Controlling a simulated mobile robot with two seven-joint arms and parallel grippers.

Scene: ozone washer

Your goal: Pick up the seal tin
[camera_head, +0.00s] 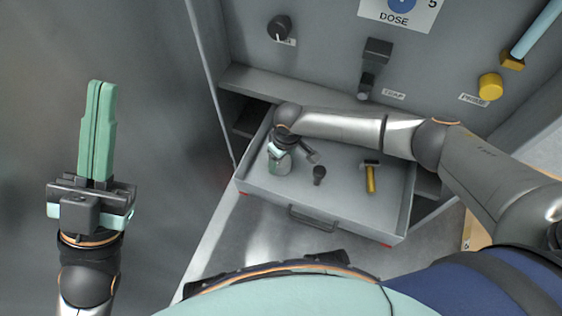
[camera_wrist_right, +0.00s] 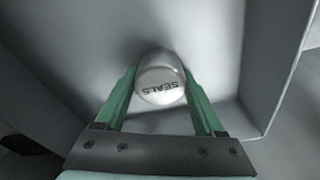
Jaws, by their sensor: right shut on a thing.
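The seal tin (camera_wrist_right: 160,80) is a round grey tin with a pale lid marked "SEALS", seen in the right wrist view. It sits between the two green fingers of my right gripper (camera_wrist_right: 160,100), which is shut on it. In the head view my right gripper (camera_head: 280,161) reaches down into the left part of the open drawer (camera_head: 340,211); the tin is mostly hidden there by the gripper. My left gripper (camera_head: 101,84) is at the far left, pointing up, with its green fingers together and nothing between them.
In the drawer lie a yellow-handled tool (camera_head: 371,179) and a small dark knob-like item (camera_head: 319,175). The drawer has a dark front handle (camera_head: 313,218). The panel above carries a black knob (camera_head: 279,27), a dark lever (camera_head: 372,70) and a yellow knob (camera_head: 490,87).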

